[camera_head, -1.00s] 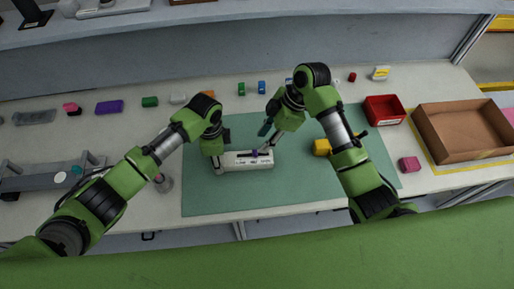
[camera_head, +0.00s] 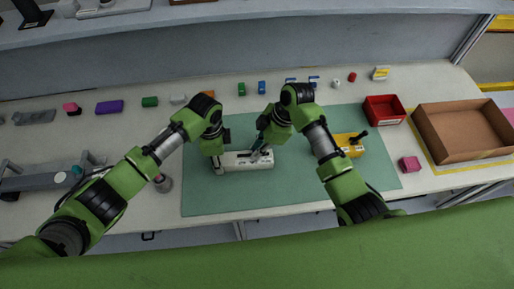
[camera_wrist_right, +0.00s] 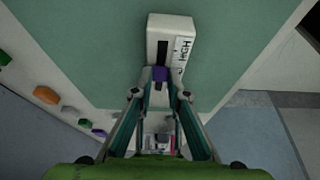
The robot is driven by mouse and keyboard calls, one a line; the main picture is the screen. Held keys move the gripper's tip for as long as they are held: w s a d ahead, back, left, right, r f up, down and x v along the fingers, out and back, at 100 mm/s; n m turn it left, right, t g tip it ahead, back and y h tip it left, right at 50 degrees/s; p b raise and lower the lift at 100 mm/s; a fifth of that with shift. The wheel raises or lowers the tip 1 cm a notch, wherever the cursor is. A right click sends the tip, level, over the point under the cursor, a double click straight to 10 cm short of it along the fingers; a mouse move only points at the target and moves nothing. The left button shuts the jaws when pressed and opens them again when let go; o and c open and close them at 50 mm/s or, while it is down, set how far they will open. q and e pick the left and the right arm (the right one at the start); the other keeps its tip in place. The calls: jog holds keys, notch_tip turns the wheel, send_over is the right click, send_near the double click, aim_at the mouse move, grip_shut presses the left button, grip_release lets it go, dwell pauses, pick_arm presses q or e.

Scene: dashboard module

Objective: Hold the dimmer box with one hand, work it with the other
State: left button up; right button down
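The dimmer box (camera_head: 262,163) is a long white box lying on the green mat. In the right wrist view the box (camera_wrist_right: 157,27) has a dark slot, a purple slider knob (camera_wrist_right: 160,74) and a label reading HIGH at the far end. My left gripper (camera_head: 218,165) is at the box's left end, its fingers closed against it. In the head view the right gripper hides the knob.
A yellow box with a black lever (camera_head: 350,144) stands on the mat to the right. Beyond are a red bin (camera_head: 384,110), an open brown tray (camera_head: 430,128) and a pink block (camera_head: 410,164). Several small coloured items line the back. The front of the mat (camera_head: 300,196) is clear.

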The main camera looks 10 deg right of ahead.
aim_at(237, 156)
jog(key=shift+w+a, duration=0.1)
jog(key=shift+a, duration=2.5)
pick_arm(q)
jog(key=shift+d, duration=0.1)
pick_arm(e)
jog(key=c, duration=2)
grip_release()
jog(key=shift+o, duration=0.2)
jog(key=shift+d, duration=0.1)
jog(key=shift+r, duration=0.15)
jog(key=v, duration=1.1)
jog(key=shift+d+r, duration=0.15)
jog(key=shift+r, duration=0.2)
